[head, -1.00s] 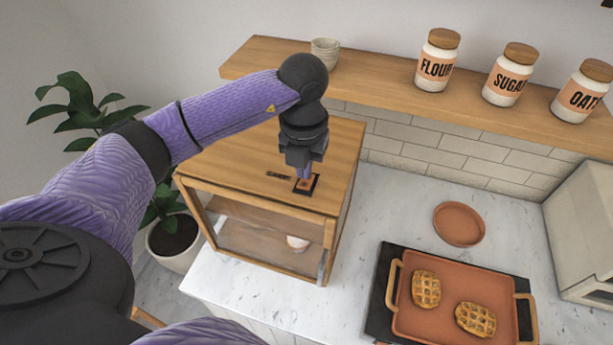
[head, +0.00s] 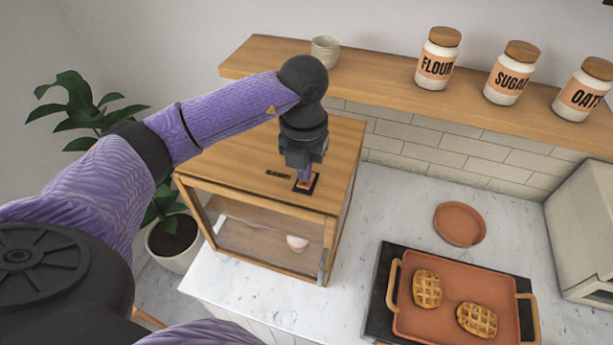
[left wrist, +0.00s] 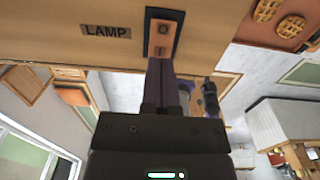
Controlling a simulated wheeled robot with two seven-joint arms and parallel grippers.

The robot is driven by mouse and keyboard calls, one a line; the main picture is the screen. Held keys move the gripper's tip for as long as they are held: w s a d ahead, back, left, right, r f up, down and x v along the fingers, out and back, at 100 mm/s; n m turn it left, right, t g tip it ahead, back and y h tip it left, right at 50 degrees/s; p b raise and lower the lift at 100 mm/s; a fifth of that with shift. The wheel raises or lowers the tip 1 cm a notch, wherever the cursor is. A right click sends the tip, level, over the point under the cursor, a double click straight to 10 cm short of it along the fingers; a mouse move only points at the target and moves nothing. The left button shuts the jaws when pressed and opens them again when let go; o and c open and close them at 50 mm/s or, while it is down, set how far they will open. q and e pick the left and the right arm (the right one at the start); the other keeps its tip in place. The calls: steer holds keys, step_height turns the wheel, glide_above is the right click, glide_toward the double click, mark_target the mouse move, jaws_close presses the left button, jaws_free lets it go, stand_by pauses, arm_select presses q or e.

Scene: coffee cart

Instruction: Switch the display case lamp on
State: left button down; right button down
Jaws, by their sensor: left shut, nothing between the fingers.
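The wooden display case (head: 242,165) with glass sides stands on the counter's left part. On its top, near the front edge, is the lamp switch (head: 312,187), an orange rocker in a black frame; it also shows in the left wrist view (left wrist: 163,30). A dark LAMP label (left wrist: 105,31) lies beside it. My left gripper (head: 304,178) is shut and empty, pointing down with its fingertips at the switch. In the left wrist view the fingertips (left wrist: 161,62) overlap the switch's near end; I cannot tell whether they press it. My right gripper is not in view.
A white cup (head: 325,52) and labelled jars (head: 437,62) stand on the wooden shelf (head: 380,95) behind. A tray (head: 450,300) with two waffle-like pastries and a terracotta plate (head: 460,224) are to the right. A potted plant (head: 172,245) stands left of the case.

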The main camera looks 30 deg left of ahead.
mark_target(304, 183)
arm_select(q)
steer(key=shift+f+b, duration=0.65)
steer(key=shift+f, duration=0.2)
stand_by(0.3)
step_height(304, 183, up, 7)
steer(key=p, duration=0.5)
steer(key=shift+r+p, duration=0.15)
steer(key=shift+p, duration=0.2)
